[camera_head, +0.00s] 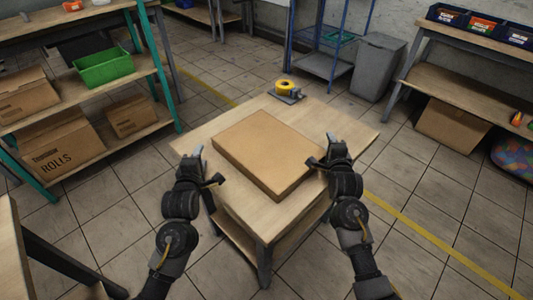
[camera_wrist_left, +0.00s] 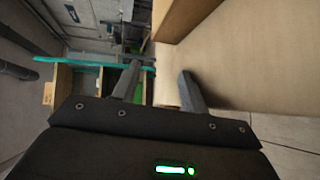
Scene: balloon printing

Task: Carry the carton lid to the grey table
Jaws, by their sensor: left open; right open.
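The carton lid (camera_head: 268,153) is a flat brown cardboard piece lying on a wooden-topped table (camera_head: 232,205) in the middle of the head view. My left gripper (camera_head: 205,168) is open and empty just left of the lid, over the table's left edge. My right gripper (camera_head: 322,152) is open at the lid's right corner; I cannot tell whether it touches. In the left wrist view, my left gripper's fingers (camera_wrist_left: 160,84) are spread apart beside the pale tabletop (camera_wrist_left: 245,60). A brown edge, apparently the lid (camera_wrist_left: 182,16), shows at the top.
A yellow tape roll on a dispenser (camera_head: 286,88) stands at the table's back corner. A shelf with cartons and a green bin (camera_head: 103,68) is at left. A grey bin (camera_head: 378,66) and blue rack (camera_head: 325,62) stand behind. A bench (camera_head: 465,88) is at right. Open floor lies between.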

